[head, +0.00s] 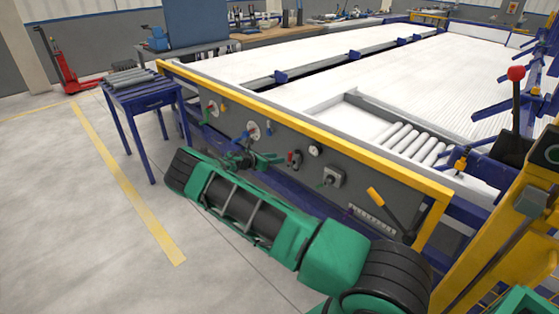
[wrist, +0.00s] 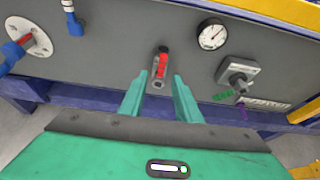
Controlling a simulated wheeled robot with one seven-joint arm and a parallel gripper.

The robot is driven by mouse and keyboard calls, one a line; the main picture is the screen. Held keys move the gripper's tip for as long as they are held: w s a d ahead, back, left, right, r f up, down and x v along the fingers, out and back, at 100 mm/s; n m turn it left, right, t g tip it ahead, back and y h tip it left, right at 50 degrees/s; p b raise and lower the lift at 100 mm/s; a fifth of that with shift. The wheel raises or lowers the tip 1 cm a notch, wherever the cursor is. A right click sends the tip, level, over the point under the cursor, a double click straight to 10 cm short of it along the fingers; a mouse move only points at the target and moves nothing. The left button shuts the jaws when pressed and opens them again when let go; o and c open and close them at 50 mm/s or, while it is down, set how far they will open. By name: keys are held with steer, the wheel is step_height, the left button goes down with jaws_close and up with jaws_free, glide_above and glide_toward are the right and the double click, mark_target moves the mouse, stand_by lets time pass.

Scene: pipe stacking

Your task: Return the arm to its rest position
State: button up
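My green arm reaches from the lower right of the head view to the left, along the front of the machine. My gripper (head: 262,158) is near the grey front panel (head: 325,148), and appears partly behind my arm. In the wrist view, my gripper (wrist: 160,82) has its two green fingers apart with nothing between them. Beyond the gap, a small red-handled fitting (wrist: 161,65) is on the panel. Grey pipes (head: 128,77) lie on a blue table at the left, and pale pipes (head: 412,140) lie in the machine's tray at the right; my gripper is away from both.
The yellow rail (head: 300,123) edges the machine. The panel carries a gauge (wrist: 211,35), a knob (wrist: 238,75) and a yellow-handled lever (head: 390,208). A red-knobbed lever (head: 516,74) stands at right. The floor at left is open, with a red pallet jack (head: 66,70) far back.

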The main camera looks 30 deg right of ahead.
steer(key=shift+a+r, duration=0.1)
steer(key=shift+a, duration=0.15)
stand_by(0.3)
steer(key=s+d+r+m+g+y, duration=0.35)
steer(key=s+r+m, duration=0.5)
steer(key=s, duration=0.35)
steer(key=s+d+r+m+g+y, duration=0.2)
steer(key=s+r+m+y, duration=0.2)
steer(key=s+r+m, duration=0.5)
steer(key=s+a+r+m+y, duration=0.2)
steer(key=s+a+r+m, duration=0.1)
steer(key=s, duration=0.9)
steer(key=s+a+r+m+t+y, duration=0.1)
steer(key=s+a+r+m, duration=0.2)
steer(key=s, duration=1)
steer(key=s+a+r+m+t+y, duration=0.1)
steer(key=s+a+r+m+y, duration=0.1)
steer(key=s+a+r, duration=0.4)
steer(key=s+a+m, duration=0.1)
steer(key=s+a, duration=0.4)
steer(key=s, duration=0.1)
steer(key=shift+s+r+m+y, duration=0.15)
steer(key=shift+s+m+y, duration=0.2)
